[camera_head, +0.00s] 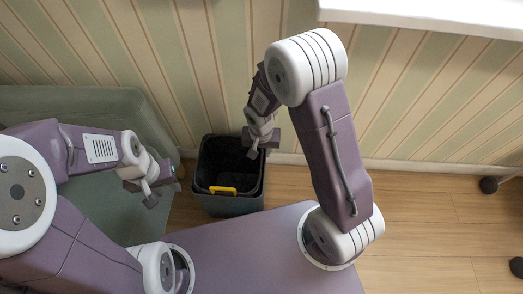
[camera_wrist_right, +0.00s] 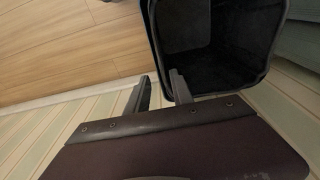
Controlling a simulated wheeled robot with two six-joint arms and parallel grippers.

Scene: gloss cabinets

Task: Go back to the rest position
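My right gripper (camera_head: 261,148) hangs at the bin's right rim by the wall, at the end of my raised right arm. In the right wrist view its two fingers (camera_wrist_right: 160,92) are apart with nothing between them, so it is open. My left gripper (camera_head: 150,194) is at the left, over the grey-green furniture and to the left of the bin. I see nothing in it, but whether its fingers are open is too small to tell.
A dark bin (camera_head: 241,205) stands on the wood floor (camera_head: 425,215) against the striped wall (camera_head: 405,95). A yellow piece (camera_head: 222,190) shows at its front. Grey-green furniture (camera_head: 85,100) is at left, a white ledge (camera_head: 430,14) at upper right. The right floor is mostly clear.

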